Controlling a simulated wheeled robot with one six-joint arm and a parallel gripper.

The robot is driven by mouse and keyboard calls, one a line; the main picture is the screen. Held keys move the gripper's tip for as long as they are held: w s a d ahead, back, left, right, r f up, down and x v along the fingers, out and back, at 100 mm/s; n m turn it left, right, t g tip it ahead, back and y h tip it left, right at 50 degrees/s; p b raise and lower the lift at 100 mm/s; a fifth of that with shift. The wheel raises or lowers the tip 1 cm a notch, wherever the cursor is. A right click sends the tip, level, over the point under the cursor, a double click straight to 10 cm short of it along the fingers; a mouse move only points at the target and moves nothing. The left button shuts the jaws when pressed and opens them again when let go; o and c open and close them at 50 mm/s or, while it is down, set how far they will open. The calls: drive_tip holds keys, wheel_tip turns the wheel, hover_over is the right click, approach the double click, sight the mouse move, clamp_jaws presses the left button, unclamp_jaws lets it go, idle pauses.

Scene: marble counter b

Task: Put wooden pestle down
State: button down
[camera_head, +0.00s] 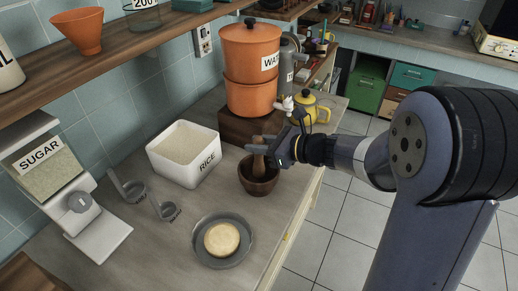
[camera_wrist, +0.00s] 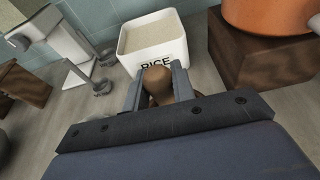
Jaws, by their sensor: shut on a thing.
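The wooden pestle (camera_head: 259,167) stands nearly upright, with its lower end inside the dark brown wooden bowl (camera_head: 258,187) on the counter. My gripper (camera_head: 266,148) reaches in from the right above the bowl and is shut on the pestle's upper part. In the wrist view, the pestle's rounded top (camera_wrist: 157,82) sits between the two fingers of my gripper (camera_wrist: 158,88). The pestle's lower tip is hidden inside the bowl, so I cannot tell whether it touches the bottom.
A white rice container (camera_head: 184,154) stands left of the bowl. A grey plate with a round pale item (camera_head: 222,240) lies in front. An orange water pot (camera_head: 251,65) on a wooden block (camera_head: 236,128) stands behind. Bare counter (camera_head: 165,255) lies left of the plate.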

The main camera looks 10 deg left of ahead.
drive_tip(key=shift+f, duration=0.85)
drive_tip(key=shift+f, duration=0.2)
drive_tip(key=c, duration=1.2)
unclamp_jaws()
drive_tip(key=shift+r, duration=0.15)
drive_tip(key=shift+d+r, duration=0.1)
drive_tip(key=shift+r, duration=0.05)
drive_tip(key=b+v, duration=0.1)
drive_tip(key=v, duration=1)
drive_tip(key=shift+s+d+r, duration=0.1)
drive_tip(key=shift+s+d, duration=0.05)
drive_tip(key=shift+d, duration=0.2)
